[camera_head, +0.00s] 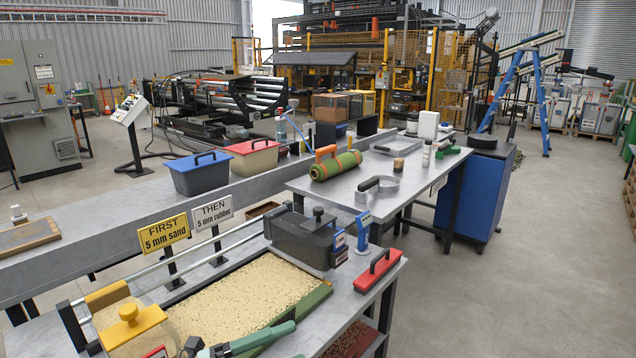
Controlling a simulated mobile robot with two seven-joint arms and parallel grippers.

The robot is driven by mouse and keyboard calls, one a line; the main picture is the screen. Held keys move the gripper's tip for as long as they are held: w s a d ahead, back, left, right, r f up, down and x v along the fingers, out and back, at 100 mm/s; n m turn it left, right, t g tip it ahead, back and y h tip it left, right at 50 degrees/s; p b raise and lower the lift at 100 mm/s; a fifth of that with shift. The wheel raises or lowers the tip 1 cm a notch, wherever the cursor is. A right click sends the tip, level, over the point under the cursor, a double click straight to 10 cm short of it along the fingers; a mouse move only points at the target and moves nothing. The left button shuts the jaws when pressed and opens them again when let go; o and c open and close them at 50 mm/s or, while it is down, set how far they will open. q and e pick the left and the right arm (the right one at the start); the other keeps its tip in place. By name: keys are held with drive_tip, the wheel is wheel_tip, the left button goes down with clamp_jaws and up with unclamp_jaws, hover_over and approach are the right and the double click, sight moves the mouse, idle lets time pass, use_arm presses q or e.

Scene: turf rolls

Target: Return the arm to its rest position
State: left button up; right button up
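Neither of my arms nor grippers can be made out in the head view. The front bench carries a tray of pale speckled sand (235,300) with a green edge strip (313,303). A dark hopper box (300,238) stands over the tray's far end, by the rail. A yellow-knobbed block (130,322) sits at the tray's near left. A green-handled tool (258,338) lies at the bottom edge, its dark end partly cut off. A turf roll (335,167) with an orange handle lies on the second table (310,190).
Yellow "FIRST 5 mm sand" (164,233) and white "THEN 5 mm rubber" (212,212) signs stand behind the tray. A red-handled float (377,270) lies at the bench's right corner. Blue (200,175) and red (252,158) bins stand behind. Floor at right is clear.

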use_arm(q)
drive_tip(key=s+a+f+n+t+y, duration=0.2)
drive_tip(key=a+f+n+t+y, duration=0.2)
drive_tip(key=f+n+y, duration=0.5)
drive_tip(key=s+a+f+n+t+y, duration=0.2)
drive_tip(key=a+f+n+t+y, duration=0.25)
drive_tip(key=f+n, duration=0.55)
drive_tip(key=s+a+f+n+g+y+p, duration=0.1)
drive_tip(key=s+a+f+n+g+y, duration=0.1)
drive_tip(key=s+f+n+g, duration=0.5)
drive_tip(key=s+f+n, duration=0.1)
drive_tip(key=s+f, duration=0.3)
drive_tip(key=s, duration=0.3)
drive_tip(key=shift+a, duration=0.4)
